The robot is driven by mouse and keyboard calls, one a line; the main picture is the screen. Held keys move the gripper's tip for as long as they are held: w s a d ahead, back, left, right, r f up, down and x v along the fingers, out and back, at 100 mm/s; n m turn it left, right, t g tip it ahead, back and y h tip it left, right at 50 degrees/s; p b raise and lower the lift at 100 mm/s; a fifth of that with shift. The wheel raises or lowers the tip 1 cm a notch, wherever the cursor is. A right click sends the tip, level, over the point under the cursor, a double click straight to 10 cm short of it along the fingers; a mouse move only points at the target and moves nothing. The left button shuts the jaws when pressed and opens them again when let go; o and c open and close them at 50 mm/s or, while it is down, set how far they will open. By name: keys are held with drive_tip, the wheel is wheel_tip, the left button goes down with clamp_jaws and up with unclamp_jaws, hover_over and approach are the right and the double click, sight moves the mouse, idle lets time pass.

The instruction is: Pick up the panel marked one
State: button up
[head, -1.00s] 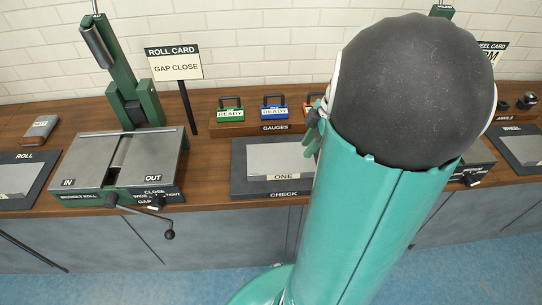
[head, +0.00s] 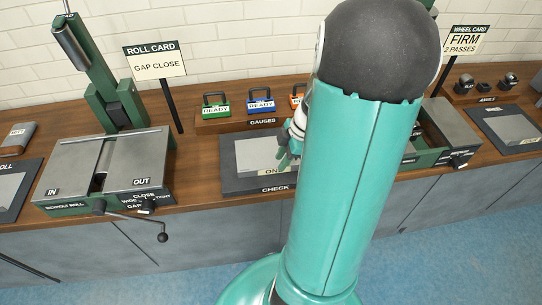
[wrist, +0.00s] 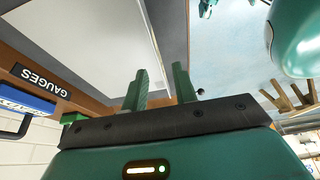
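The panel marked ONE (head: 256,151) is a pale grey sheet lying flat on the dark CHECK mat (head: 231,180). My arm hides its right part and part of its label in the head view. In the wrist view the panel (wrist: 95,38) fills the upper left, with no mark visible. My gripper (head: 287,158) is at the panel's right side in the head view, partly behind my arm.
The grey BENWOLY ROLL machine (head: 107,165) with its crank handle stands left of the mat. A GAUGES rack (head: 225,124) with several coloured READY gauges is behind it. The bench's front edge (head: 205,212) is close to the mat.

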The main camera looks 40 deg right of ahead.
sight(276, 165)
drive_tip(key=x, duration=0.4)
drive_tip(key=shift+w, duration=0.1)
drive_tip(key=shift+r, duration=0.1)
clamp_jaws()
